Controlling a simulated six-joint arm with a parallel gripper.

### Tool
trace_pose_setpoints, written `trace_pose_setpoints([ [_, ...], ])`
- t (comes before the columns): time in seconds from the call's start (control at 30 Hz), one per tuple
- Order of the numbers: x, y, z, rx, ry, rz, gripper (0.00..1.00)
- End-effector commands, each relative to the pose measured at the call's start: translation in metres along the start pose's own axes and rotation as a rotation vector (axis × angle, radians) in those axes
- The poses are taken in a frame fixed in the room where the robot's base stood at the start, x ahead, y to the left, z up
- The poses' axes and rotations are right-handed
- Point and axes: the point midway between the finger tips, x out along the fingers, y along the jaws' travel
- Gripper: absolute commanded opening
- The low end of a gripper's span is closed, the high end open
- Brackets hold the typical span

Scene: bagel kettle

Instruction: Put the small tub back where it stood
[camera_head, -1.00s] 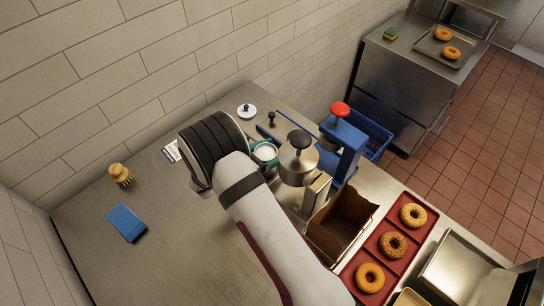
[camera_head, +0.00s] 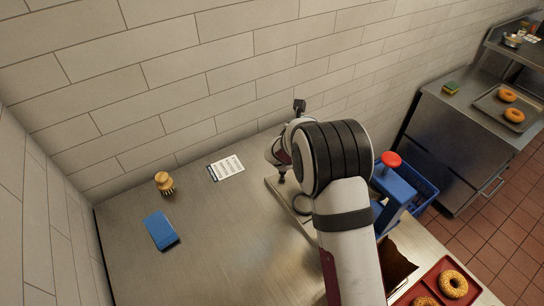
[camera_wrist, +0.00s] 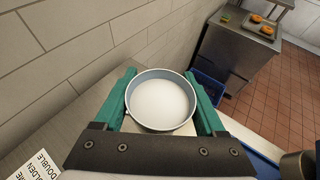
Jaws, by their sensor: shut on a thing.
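The small tub (camera_wrist: 161,104) is a round, pale grey-blue metal-looking cup filled with something white. In the wrist view it sits between the two green fingers of my gripper (camera_wrist: 160,84), which is shut on it. The tub looks upright, with its rim level with the fingers. In the head view my arm hides the tub and the fingers. What lies directly under the tub cannot be seen.
A printed card (camera_head: 226,168) lies on the steel counter (camera_head: 215,240) by the wall. A brush (camera_head: 164,183) and a blue block (camera_head: 161,230) are at left. A blue press with a red knob (camera_head: 391,160) stands right of my arm. The left counter is mostly clear.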

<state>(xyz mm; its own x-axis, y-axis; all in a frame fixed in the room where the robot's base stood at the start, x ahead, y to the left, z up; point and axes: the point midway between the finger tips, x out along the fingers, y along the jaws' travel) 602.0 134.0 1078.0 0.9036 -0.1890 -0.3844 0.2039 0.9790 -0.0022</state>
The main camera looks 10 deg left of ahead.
Motion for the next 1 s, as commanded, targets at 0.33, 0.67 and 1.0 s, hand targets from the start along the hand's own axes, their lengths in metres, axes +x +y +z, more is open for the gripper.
trace_pose_setpoints([
  [0.33,0.034,0.016,-0.035,-0.076,0.000,0.184,0.04],
  [0.67,0.050,0.109,-0.089,-0.076,-0.001,0.190,0.04],
  [1.0,0.068,0.129,-0.133,-0.077,0.000,0.187,0.03],
])
